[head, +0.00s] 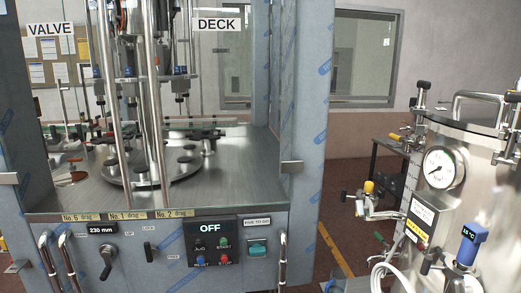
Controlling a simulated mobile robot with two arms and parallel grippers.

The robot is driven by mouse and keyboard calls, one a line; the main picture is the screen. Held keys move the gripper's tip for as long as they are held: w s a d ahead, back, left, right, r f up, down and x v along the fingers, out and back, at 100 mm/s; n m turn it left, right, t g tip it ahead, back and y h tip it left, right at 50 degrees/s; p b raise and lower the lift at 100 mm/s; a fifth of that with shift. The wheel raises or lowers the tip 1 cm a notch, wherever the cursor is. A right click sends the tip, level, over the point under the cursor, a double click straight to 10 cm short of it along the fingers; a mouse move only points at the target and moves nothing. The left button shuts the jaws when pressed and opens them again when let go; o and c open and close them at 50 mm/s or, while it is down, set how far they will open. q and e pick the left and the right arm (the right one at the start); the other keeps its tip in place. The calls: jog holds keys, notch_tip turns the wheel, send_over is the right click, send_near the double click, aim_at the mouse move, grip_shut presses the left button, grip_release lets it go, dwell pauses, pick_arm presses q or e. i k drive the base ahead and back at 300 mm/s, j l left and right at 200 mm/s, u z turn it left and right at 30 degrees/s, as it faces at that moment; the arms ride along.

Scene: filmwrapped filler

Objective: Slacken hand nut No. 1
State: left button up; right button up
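A label strip reading "No. 1 drag" (127,215) is on the front edge of the machine's steel deck (235,180), between "No. 6 drag" (80,217) and "No. 2 drag" (172,213). Behind it, a round plate (125,183) carries several dark round knobs, one of them at the front (141,173). Steel columns (153,100) rise in front of part of the plate. I cannot tell which part is hand nut No. 1. Neither of my grippers is in view.
The front panel has a "230 mm" display (102,229), a black rotary handle (107,262) and an "OFF" button box (212,243). Grab handles (283,258) stick out. A film-wrapped post (305,110) bounds the deck opening. A steel vessel with a gauge (440,168) stands right.

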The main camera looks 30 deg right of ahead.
aim_at(423, 86)
jog(key=i+l+z, duration=0.2)
jog(key=z, duration=0.3)
jog(key=i+z, duration=0.65)
jog(key=z, duration=0.3)
jog(key=i+j+z, duration=0.1)
jog(key=i+z, duration=0.2)
jog(key=z, duration=0.15)
jog(key=i+j+z, duration=0.25)
jog(key=z, duration=0.25)
